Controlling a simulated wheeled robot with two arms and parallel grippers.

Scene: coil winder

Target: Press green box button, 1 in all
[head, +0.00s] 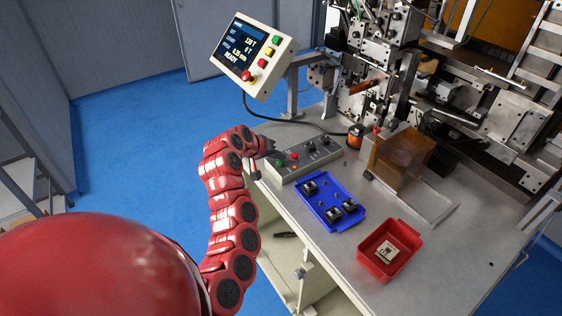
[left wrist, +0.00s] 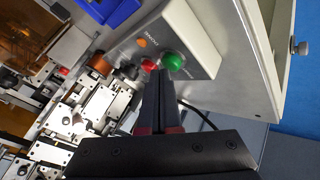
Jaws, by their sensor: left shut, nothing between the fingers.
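The grey control box (head: 310,158) stands on the table top, with a green button (head: 280,162) at its left end and a red button (head: 294,155) beside it. In the left wrist view the green button (left wrist: 173,60) is large and round, with the red button (left wrist: 149,64) to its left. My left gripper (head: 256,174) is shut and empty, close to the left end of the box. In the left wrist view its fingertips (left wrist: 163,76) appear just below the green button; I cannot tell whether they touch it. My right gripper is not in view.
A tilted screen panel (head: 254,52) with its own coloured buttons stands behind the box. A blue tray (head: 327,221) with black parts and a red bin (head: 371,268) lie in front. The winding machine (head: 385,45) fills the back right.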

